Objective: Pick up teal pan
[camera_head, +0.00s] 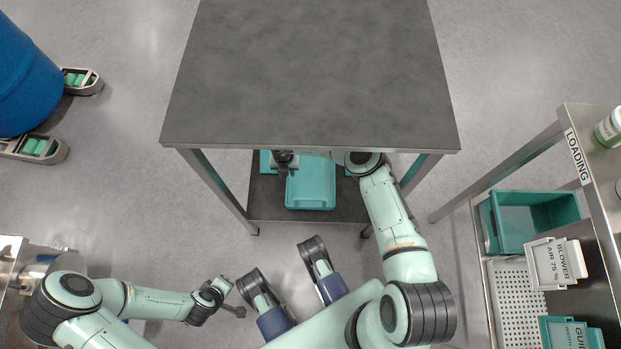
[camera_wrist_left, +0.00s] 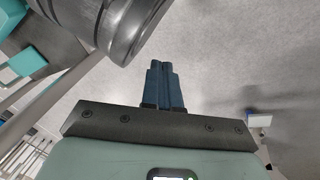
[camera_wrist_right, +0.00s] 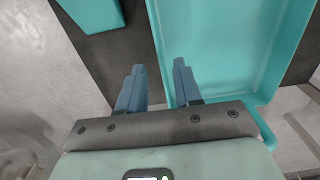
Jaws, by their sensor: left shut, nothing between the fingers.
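The teal pan (camera_head: 310,188) sits on the lower shelf of the metal table, partly hidden by the tabletop and my right arm. It also fills the upper right of the right wrist view (camera_wrist_right: 225,50). My right gripper (camera_wrist_right: 158,66) is open with nothing between its fingers. In that view the pan's left wall runs between the two fingers; I cannot tell how far above it they are. In the head view the right gripper (camera_head: 285,158) is under the tabletop's front edge. My left gripper (camera_wrist_left: 164,64) is shut and empty, low at the left, away from the pan.
The grey tabletop (camera_head: 310,70) is bare and overhangs the dark shelf (camera_head: 263,200). A second teal container (camera_wrist_right: 92,12) lies left of the pan. Table legs stand either side. A loading rack (camera_head: 590,190) with teal bins is at right, a blue drum (camera_head: 25,75) at left.

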